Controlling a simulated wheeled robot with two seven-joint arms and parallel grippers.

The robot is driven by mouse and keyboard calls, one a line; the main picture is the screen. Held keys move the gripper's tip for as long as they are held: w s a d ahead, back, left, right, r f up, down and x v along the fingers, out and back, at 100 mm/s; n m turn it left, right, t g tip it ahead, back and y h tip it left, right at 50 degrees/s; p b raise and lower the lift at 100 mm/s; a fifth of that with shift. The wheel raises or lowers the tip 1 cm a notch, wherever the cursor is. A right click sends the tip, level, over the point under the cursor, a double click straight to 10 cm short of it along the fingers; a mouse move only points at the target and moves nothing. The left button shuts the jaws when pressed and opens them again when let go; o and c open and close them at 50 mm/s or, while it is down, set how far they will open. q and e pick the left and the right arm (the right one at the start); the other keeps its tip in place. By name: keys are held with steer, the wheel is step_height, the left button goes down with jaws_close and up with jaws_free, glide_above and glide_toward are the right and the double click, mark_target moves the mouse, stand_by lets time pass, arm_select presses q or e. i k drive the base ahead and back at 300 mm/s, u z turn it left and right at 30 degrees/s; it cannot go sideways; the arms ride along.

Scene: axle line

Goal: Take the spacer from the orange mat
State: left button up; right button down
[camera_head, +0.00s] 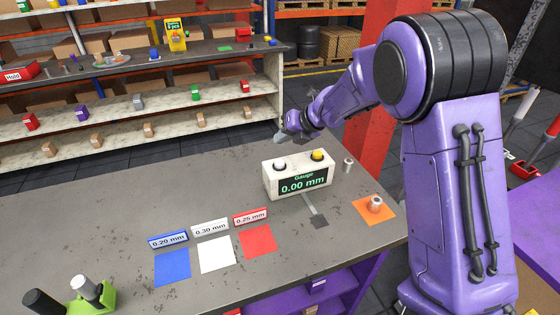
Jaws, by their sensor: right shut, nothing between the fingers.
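The orange mat (364,211) lies near the right end of the grey table. A small metallic spacer (376,203) stands on it. My right gripper (281,137) is at the end of the purple arm, over the far edge of the table behind the gauge. It is shut with nothing in it, and it is apart from the spacer, farther back and to the left. My left gripper is not in view.
A white gauge box (298,179) reads 0.00 mm. A second metal cylinder (348,165) stands beside it. Blue (172,268), white (216,254) and red (258,241) mats lie with labels. A green holder (95,302) is front left. Shelves (60,115) stand behind.

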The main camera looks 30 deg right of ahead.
mark_target(376, 204)
steer(key=k, duration=1)
